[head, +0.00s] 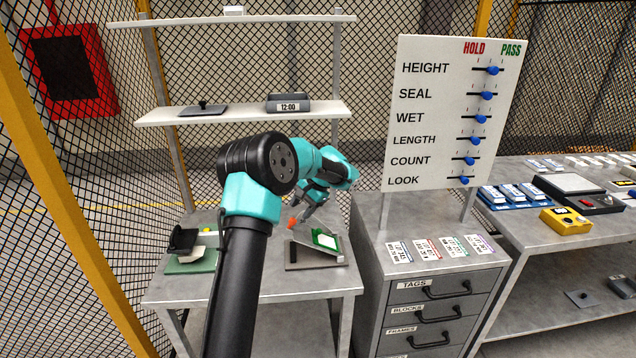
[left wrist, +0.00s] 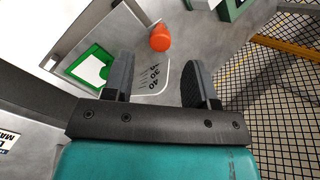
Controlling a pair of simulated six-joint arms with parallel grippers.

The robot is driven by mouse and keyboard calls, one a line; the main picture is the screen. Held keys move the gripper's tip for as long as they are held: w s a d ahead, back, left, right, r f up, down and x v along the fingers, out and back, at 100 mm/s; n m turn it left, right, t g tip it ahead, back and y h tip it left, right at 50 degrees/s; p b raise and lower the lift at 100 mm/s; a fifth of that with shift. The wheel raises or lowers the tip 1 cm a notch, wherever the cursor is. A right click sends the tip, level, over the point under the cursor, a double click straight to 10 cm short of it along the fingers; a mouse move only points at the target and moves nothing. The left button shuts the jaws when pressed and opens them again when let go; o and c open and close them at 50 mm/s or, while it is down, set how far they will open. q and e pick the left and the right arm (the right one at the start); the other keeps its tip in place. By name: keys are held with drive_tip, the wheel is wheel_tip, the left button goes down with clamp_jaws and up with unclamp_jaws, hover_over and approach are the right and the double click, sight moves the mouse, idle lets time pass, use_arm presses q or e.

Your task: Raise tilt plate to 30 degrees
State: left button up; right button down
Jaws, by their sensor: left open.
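The tilt plate (head: 303,238) stands on the left grey table, tilted above its dark base, with a green-framed white piece (head: 324,239) on it. In the left wrist view the green-framed piece (left wrist: 93,66) lies left of my fingers. An orange knob (head: 292,224) is at the plate's side; it also shows in the left wrist view (left wrist: 160,38), just beyond the fingertips. A white scale marked 30 and 40 (left wrist: 153,78) shows between the fingers; the plate's exact angle cannot be read. My left gripper (left wrist: 158,72) is open and empty, above the tilt plate (head: 303,203). My right gripper is not visible.
A green-based device (head: 190,262) stands left on the same table. A drawer cabinet (head: 430,285) with tags on top and a white slider board (head: 445,115) stand to the right. A shelf (head: 240,113) is behind. A wire fence (left wrist: 275,85) lies past the table.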

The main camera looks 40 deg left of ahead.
use_arm(q)
drive_tip(key=v, duration=1.1)
drive_tip(key=shift+r, duration=0.2)
drive_tip(key=shift+w+d+f, duration=0.1)
